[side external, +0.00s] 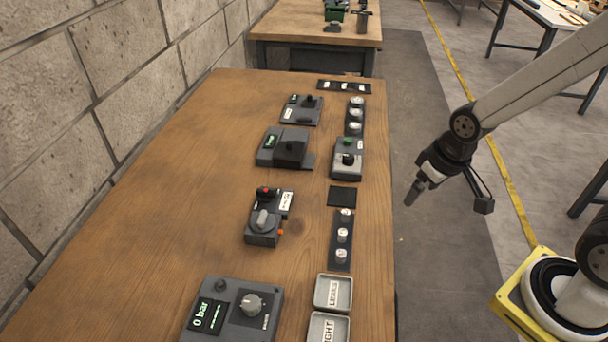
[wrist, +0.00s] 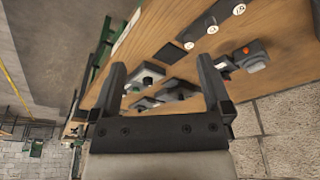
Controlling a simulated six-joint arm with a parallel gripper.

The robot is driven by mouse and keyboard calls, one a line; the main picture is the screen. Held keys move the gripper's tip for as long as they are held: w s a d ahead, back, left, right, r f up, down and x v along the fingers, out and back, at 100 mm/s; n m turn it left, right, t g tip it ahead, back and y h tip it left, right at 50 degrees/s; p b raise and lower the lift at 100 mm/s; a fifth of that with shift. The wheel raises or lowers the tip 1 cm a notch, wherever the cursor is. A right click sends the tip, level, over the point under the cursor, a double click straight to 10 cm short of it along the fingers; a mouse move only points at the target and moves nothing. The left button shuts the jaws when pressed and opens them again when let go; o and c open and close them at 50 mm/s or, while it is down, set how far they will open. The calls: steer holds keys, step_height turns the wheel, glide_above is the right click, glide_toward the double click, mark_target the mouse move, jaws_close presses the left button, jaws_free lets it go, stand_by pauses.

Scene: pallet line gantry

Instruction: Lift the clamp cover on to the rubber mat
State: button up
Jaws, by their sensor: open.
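The clamp cover looks to be the dark block (side external: 291,149) on a grey device with a green display, in the middle of the table in the side view. That device shows small between my fingers in the wrist view, where the cover is hard to make out. The rubber mat appears to be the flat black square (side external: 342,196) near the table's right edge, bare on top; it also shows in the wrist view (wrist: 173,53). My gripper (side external: 414,192) is open and empty, in the air right of the table, apart from both; its spread fingers show in the wrist view (wrist: 162,72).
A grey box with a green button (side external: 347,158) stands behind the mat, and a strip of white knobs (side external: 341,237) lies in front. A red-button device (side external: 267,217) sits to the left. Labelled trays (side external: 333,293) and a pressure unit (side external: 233,311) are nearest. The table's left side is clear.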

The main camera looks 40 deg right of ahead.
steer(key=n+y, duration=0.3)
steer(key=n, duration=0.6)
glide_above(263, 217)
steer(key=s+d, duration=0.1)
steer(key=shift+t, duration=0.3)
steer(key=shift+s+d+f, duration=0.1)
steer(key=shift+f, duration=1.7)
steer(key=shift+s+d+f, duration=0.1)
steer(key=shift+f, duration=1.7)
steer(key=shift+x, duration=2.6)
steer(key=shift+c, duration=0.2)
steer(key=c, duration=1.3)
steer(key=shift+o, duration=0.2)
